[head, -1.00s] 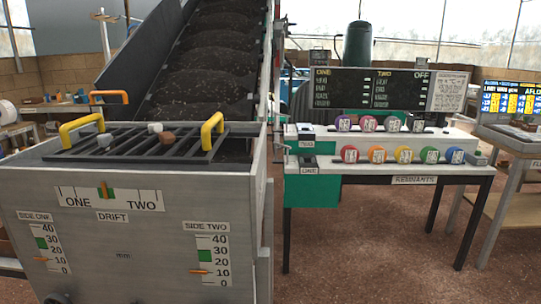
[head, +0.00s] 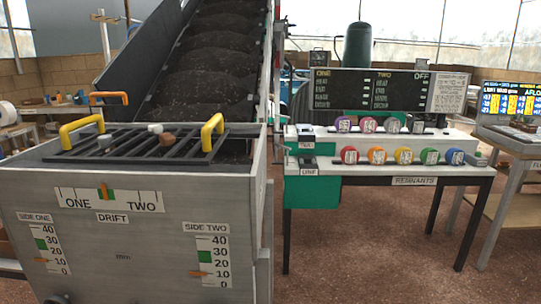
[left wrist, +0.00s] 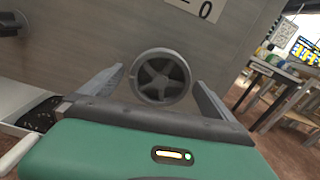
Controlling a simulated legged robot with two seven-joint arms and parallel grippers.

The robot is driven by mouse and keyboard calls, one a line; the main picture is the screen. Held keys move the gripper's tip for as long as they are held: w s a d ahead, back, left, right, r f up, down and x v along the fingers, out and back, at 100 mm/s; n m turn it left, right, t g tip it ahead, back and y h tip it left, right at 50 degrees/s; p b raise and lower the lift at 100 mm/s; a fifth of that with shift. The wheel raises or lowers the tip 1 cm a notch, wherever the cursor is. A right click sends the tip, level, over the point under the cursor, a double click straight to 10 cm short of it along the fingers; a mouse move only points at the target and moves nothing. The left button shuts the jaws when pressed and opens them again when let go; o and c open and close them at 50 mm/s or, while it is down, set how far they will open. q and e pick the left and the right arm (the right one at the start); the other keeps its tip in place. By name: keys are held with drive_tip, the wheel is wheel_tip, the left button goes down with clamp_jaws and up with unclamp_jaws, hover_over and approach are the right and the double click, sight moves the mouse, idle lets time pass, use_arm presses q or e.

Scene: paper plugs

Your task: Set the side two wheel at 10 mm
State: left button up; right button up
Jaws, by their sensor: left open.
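In the head view, the side two scale (head: 212,262) is on the front right of the grey machine. Its orange pointer (head: 199,273) stands level with about the 10 mark, below the green band. A grey spoked handwheel (left wrist: 161,78) shows in the left wrist view, on the machine panel below a scale end reading 0. My left gripper (left wrist: 156,88) is open, with one finger on each side of the wheel and visible gaps to its rim. Neither gripper shows in the head view, and the wheel is hidden there.
The side one scale (head: 49,250) has its pointer near 10. The drift gauge (head: 108,199) pointer sits near the middle. Clods lie on the black grate (head: 130,145) between yellow handles. A bench of coloured plugs (head: 385,160) stands right, with bare floor (head: 350,240) below.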

use_arm(q)
drive_tip(key=shift+s, duration=0.1)
drive_tip(key=shift+s, duration=1.9)
drive_tip(key=shift+s+a+b, duration=0.15)
drive_tip(key=shift+s+b, duration=0.25)
drive_tip(key=shift+s, duration=1.6)
drive_tip(key=shift+s, duration=0.1)
